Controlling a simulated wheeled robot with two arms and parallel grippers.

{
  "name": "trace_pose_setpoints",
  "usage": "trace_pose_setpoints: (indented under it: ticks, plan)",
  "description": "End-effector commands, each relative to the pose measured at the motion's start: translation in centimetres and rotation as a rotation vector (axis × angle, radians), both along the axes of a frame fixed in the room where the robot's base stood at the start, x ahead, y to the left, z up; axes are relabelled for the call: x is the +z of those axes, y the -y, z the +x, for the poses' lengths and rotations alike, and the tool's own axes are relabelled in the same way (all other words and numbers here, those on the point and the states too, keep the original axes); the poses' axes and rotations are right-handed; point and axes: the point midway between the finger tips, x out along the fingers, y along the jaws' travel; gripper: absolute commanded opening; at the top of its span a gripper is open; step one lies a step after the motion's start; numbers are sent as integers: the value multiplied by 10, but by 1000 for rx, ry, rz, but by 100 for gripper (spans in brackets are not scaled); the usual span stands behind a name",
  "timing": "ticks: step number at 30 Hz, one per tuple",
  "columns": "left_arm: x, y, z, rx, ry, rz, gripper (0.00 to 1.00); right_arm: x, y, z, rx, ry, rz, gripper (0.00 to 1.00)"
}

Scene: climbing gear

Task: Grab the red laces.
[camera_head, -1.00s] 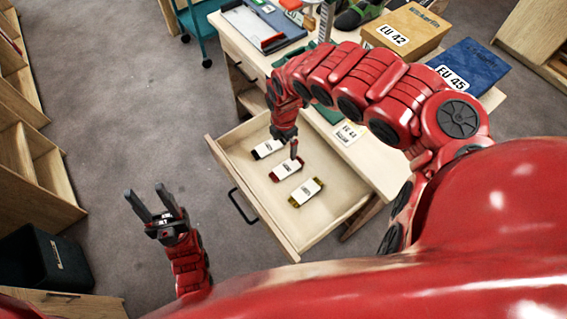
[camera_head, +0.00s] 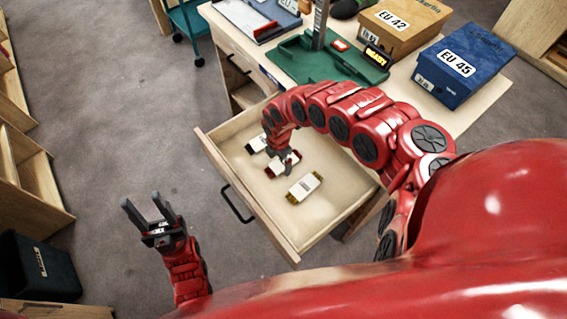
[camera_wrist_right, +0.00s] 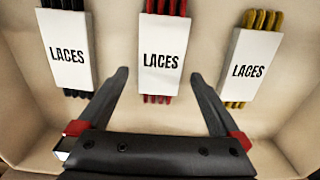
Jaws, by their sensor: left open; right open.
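The red laces (camera_wrist_right: 161,55), banded by a white "LACES" label, lie in the open drawer between the black laces (camera_wrist_right: 67,50) and the yellow laces (camera_wrist_right: 250,57). In the head view the red laces (camera_head: 280,168) are partly covered by my right gripper (camera_head: 287,159). In the right wrist view my right gripper (camera_wrist_right: 157,82) is open, its fingers reaching to either side of the red laces' near end. It holds nothing. My left gripper (camera_head: 141,205) is open and empty over the floor, left of the drawer.
The drawer's front wall (camera_head: 245,198) and side walls surround the packs. On the desk above are a green foot-measuring device (camera_head: 335,66), a brown EU 42 box (camera_head: 397,27) and a blue EU 45 box (camera_head: 463,70). A dark bin (camera_head: 36,268) stands at lower left.

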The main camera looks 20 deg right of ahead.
Motion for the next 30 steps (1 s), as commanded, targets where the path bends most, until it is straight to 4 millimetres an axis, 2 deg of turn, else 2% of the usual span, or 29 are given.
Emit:
trace_pose_setpoints:
  ticks: [3,11,24,25,30]
  plan:
    - [-1,0,0,0,0,0,50,-10,0,0,0,0,0,100]
    - [-1,0,0,0,0,0,50,-11,1,0,0,2,-2,98]
    - [-1,0,0,0,0,0,50,-10,0,1,0,2,0,19]
    - [-1,0,0,0,0,0,50,-10,0,1,0,2,0,15]
    - [-1,0,0,0,0,0,50,-10,0,0,0,2,0,15]
